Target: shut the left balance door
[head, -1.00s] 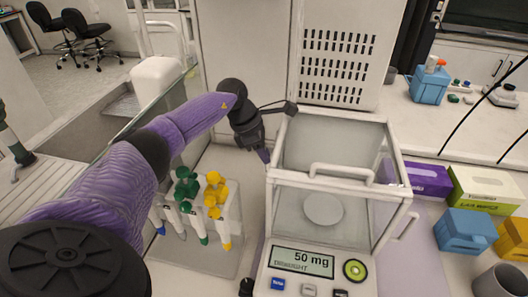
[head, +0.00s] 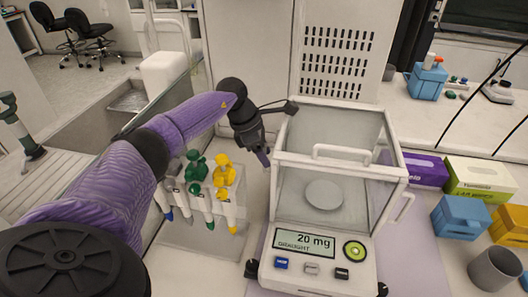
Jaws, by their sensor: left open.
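The balance (head: 318,262) stands on the bench with a clear glass draft shield and a round pan (head: 324,194) inside. Its display (head: 304,242) reads 20 mg with a draught message. The left side of the shield (head: 274,190) is seen nearly edge-on, so I cannot tell how far the left door stands open. No handle shows on that side. My left gripper (head: 277,133) is open and empty at the shield's rear left corner. One finger reaches near the top rear corner, the other points down outside the left side. Contact is unclear. My right gripper is not in view.
Pipettes with green and yellow tops (head: 224,176) stand in a rack left of the balance, beneath my left arm. A purple box (head: 424,170), a blue box (head: 461,216) and a grey cup (head: 496,268) stand to the right. A vented cabinet (head: 338,50) rises behind.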

